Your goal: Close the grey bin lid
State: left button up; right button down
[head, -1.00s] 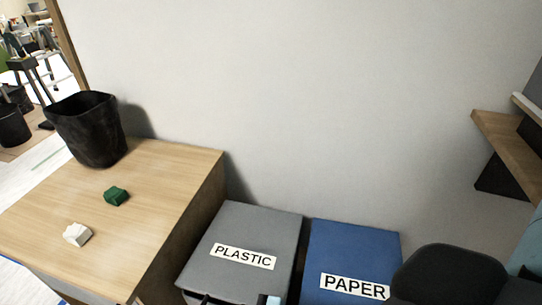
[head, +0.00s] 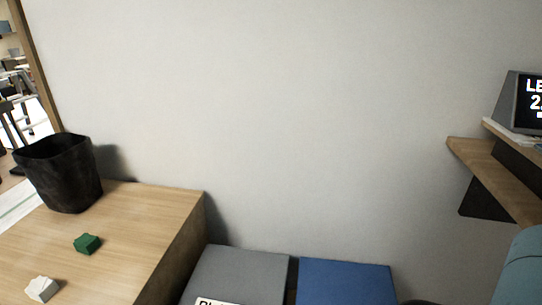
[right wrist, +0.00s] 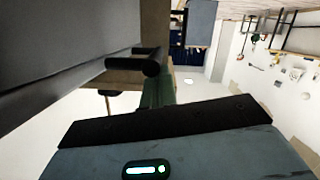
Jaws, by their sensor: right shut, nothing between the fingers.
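The grey bin lid (head: 238,273) lies at the bottom of the head view, beside the wooden table. It looks flat; its front edge and most of its white label are cut off by the frame, so I cannot tell whether it is fully shut. In the right wrist view, my right gripper (right wrist: 156,88) is shut and empty, its fingers narrow and dark above the gripper body. A black bar like a handle (right wrist: 150,62) is close to the fingertips, alongside a large grey surface (right wrist: 60,35); contact is unclear. My left gripper is not in view.
A blue bin lid (head: 345,282) sits right of the grey one. A wooden shelf (head: 485,165) juts out at right.

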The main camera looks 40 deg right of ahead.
jog(key=shift+s+d+f, duration=0.15)
jog(key=shift+s+f, duration=0.05)
jog(key=shift+f, duration=0.3)
jog(key=f+v, duration=0.1)
jog(key=v, duration=1.5)
jog(key=shift+s+d+f, duration=0.25)
jog(key=shift+s+f, duration=0.1)
jog(key=shift+s, duration=0.05)
